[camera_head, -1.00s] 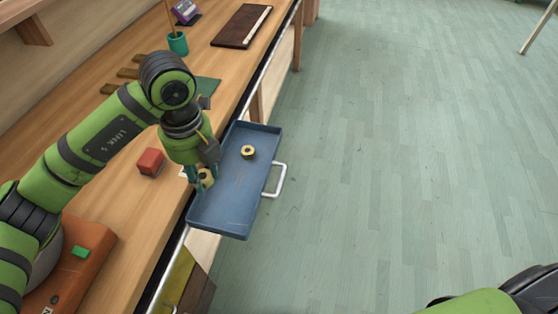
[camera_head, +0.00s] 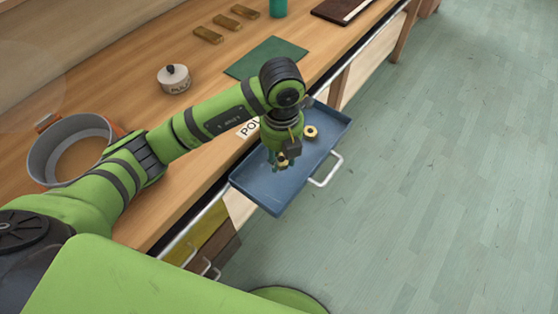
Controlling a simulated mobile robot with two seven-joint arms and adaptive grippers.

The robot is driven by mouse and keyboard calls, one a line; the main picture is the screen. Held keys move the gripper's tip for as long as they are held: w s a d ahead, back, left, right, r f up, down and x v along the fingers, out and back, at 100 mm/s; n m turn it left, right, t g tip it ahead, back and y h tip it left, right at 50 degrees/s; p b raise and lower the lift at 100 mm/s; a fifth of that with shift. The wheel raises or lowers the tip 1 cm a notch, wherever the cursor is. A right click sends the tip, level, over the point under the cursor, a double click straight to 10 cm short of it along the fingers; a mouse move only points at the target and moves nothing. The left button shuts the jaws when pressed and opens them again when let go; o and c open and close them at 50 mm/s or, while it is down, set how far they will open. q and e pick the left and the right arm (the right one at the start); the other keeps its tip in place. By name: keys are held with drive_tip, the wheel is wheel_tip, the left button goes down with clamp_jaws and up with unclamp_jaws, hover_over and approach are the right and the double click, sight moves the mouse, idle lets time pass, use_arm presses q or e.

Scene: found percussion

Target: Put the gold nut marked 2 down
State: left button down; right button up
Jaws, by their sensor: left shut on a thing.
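A blue open drawer (camera_head: 272,190) with a white handle (camera_head: 328,171) sticks out from the bench front. My left gripper (camera_head: 283,161) reaches down over its near-left part, shut on a small gold nut (camera_head: 283,163). I cannot tell whether that nut touches the drawer floor. A second gold nut (camera_head: 311,132) lies in the drawer towards its far end, apart from my gripper. No number is readable on either nut. My right gripper is not in view.
On the wooden bench are a green mat (camera_head: 262,58), several gold bars (camera_head: 227,22), a small white lidded pot (camera_head: 175,82) and a large grey round pan (camera_head: 45,155). A partly hidden white label (camera_head: 247,131) lies behind my left arm. Drawer floor around the held nut is clear.

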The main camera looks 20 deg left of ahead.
sight(278, 156)
use_arm(q)
drive_tip(key=shift+w+a+f, duration=0.3)
drive_tip(key=shift+a+f, duration=0.1)
drive_tip(key=shift+a, duration=0.1)
wheel_tip(278, 156, down, 3)
drive_tip(key=shift+f+p, duration=0.1)
drive_tip(key=shift+p, duration=0.55)
drive_tip(key=shift+f, duration=0.25)
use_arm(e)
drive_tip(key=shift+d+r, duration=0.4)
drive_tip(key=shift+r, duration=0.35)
use_arm(q)
drive_tip(key=shift+f, duration=0.1)
drive_tip(key=shift+f, duration=0.15)
drive_tip(key=c, duration=0.9)
unclamp_jaws()
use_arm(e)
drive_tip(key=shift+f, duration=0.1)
